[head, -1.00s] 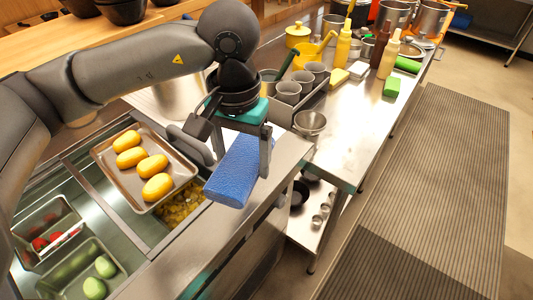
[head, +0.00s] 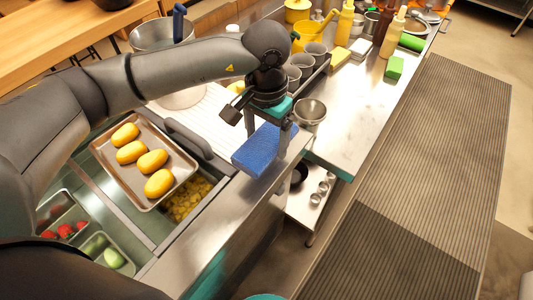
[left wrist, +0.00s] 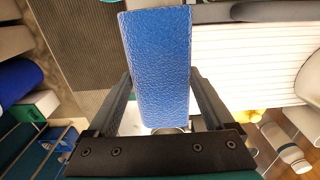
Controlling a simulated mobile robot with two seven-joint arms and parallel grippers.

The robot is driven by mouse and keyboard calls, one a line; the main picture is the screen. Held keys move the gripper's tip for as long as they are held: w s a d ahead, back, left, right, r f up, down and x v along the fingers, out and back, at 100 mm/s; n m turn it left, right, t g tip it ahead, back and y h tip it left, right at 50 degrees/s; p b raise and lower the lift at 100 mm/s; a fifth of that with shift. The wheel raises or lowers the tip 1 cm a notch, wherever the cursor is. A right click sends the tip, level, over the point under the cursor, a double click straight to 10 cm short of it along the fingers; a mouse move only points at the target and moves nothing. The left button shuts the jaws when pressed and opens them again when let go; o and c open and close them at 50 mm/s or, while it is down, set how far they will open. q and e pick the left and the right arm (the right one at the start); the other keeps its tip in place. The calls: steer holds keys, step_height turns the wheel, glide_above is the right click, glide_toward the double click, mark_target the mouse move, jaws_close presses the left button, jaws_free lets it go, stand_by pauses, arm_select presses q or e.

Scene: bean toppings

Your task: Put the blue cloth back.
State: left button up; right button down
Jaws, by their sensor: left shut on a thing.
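The blue cloth (head: 257,150) is a thick, folded, textured block. My left gripper (head: 268,125) is shut on it and points down over the steel counter's front edge. In the left wrist view the blue cloth (left wrist: 158,65) sits between the two fingers of my left gripper (left wrist: 160,95) and extends beyond them. Whether its underside touches the counter is hard to tell. My right gripper does not show.
A metal bowl (head: 310,111) stands just right of my left gripper. Grey cups (head: 303,62), bottles (head: 392,37) and a green block (head: 394,68) stand farther back. The front counter (head: 345,140) is clear.

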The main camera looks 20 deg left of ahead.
arm_select(q)
steer(key=shift+f, duration=0.9)
step_height(320, 180, down, 4)
steer(key=shift+f, duration=0.2)
steer(key=shift+f, duration=0.15)
steer(key=o, duration=1.1)
steer(key=shift+c, duration=0.2)
